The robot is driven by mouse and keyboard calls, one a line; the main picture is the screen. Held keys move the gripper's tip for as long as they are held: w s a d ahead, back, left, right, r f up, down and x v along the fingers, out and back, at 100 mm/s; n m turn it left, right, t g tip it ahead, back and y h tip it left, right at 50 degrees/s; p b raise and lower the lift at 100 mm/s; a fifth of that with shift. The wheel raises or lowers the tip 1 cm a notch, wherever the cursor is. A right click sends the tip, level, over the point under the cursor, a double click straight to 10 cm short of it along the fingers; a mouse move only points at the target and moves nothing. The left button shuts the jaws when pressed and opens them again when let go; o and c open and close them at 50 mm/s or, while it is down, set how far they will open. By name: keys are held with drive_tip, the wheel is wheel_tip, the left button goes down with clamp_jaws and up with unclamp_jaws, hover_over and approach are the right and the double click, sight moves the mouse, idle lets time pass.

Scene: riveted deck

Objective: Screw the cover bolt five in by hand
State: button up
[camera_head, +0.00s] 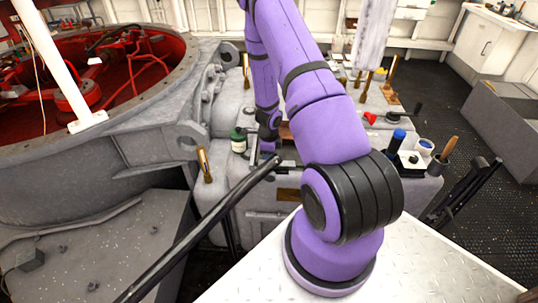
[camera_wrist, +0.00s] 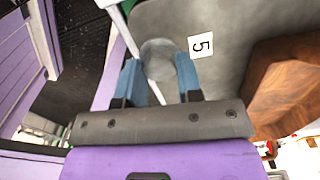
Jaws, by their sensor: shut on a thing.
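In the wrist view my gripper (camera_wrist: 160,75) has its two blue fingers on either side of a round grey bolt head (camera_wrist: 157,48), the cover bolt, and is shut on it. A white label with a 5 (camera_wrist: 201,46) sits on the grey surface just right of the bolt. The bolt's shank and its hole are hidden, so I cannot tell how deep it sits. In the head view my gripper (camera_head: 268,148) points down at the grey machine housing (camera_head: 225,110), beside a green-and-white jar; the bolt cannot be made out there.
The green-and-white jar (camera_head: 238,141) stands close left of my gripper. A long black bar (camera_head: 200,219) crosses in front. A brass-coloured post (camera_head: 204,163) stands further left. A blue-topped container (camera_head: 397,138) and other small items stand at right. A brown wooden block (camera_wrist: 295,85) shows at right in the wrist view.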

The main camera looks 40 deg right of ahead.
drive_tip(key=m, duration=0.6)
drive_tip(key=shift+w+m, duration=0.15)
drive_tip(key=shift+m, duration=0.15)
drive_tip(key=m, duration=1.2)
drive_tip(key=shift+m, duration=0.3)
drive_tip(key=m, duration=0.6)
drive_tip(key=shift+m, duration=0.4)
drive_tip(key=o, duration=0.9)
drive_tip(key=shift+o, duration=0.2)
